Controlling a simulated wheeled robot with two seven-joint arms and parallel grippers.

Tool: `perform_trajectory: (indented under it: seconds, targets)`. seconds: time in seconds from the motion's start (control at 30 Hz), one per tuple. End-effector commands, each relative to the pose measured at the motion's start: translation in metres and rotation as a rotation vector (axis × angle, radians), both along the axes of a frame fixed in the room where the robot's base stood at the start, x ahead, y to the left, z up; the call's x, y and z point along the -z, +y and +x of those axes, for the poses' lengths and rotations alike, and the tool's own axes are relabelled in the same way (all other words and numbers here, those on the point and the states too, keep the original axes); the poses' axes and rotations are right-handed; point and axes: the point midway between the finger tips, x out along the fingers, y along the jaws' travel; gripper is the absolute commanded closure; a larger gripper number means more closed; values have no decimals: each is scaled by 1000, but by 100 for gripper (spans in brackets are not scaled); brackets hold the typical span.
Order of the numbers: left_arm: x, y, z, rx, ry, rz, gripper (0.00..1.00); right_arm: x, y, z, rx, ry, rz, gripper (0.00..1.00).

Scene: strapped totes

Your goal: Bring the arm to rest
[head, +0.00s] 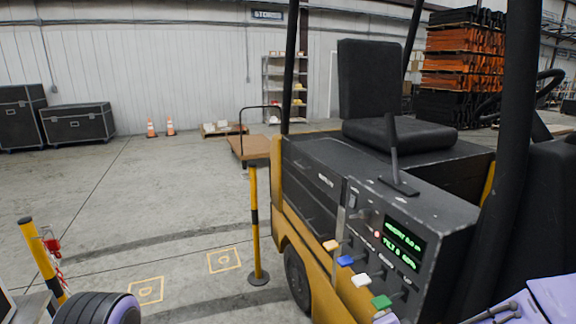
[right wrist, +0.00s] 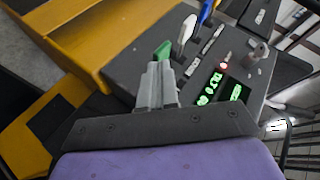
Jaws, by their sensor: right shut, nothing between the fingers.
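My right gripper (right wrist: 159,72) is shut and empty in the right wrist view, its grey fingertips close to the green lever knob (right wrist: 163,50). I cannot tell whether they touch it. The green knob also shows in the head view (head: 381,301), at the near end of a row on the forklift's control panel. White (head: 361,280), blue (head: 346,260) and orange (head: 330,246) knobs follow it. A green-lit display (head: 403,245) and a small red light sit on the panel. Part of my left arm shows at the lower left; its gripper is out of view.
The yellow and black forklift (head: 315,185) with its seat (head: 400,135) fills the right side. Yellow posts (head: 255,225) (head: 42,258) stand on the floor. A flat cart (head: 252,147), cones and black cases are farther back. Open floor lies at the left.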

Motion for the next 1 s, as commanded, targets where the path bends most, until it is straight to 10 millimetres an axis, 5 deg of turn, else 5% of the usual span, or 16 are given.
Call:
perform_trajectory:
  seconds: [0.03, 0.2, 0.4, 0.5, 0.63, 1.0]
  targets:
    - [6, 0, 0, 0, 0, 0, 57, 42, -2, -27, -26, 87, -53, 100]
    - [17, 0, 0, 0, 0, 0, 57, 152, -25, -137, -116, 380, -232, 100]
    - [31, 0, 0, 0, 0, 0, 57, 228, -64, -271, -245, 705, -425, 100]
    - [36, 0, 0, 0, 0, 0, 57, 246, -76, -312, -298, 804, -483, 100]
    - [37, 0, 0, 0, 0, 0, 57, 256, -76, -333, -326, 851, -490, 100]
    - [36, 0, 0, 0, 0, 0, 57, 255, -75, -332, -324, 851, -486, 100]
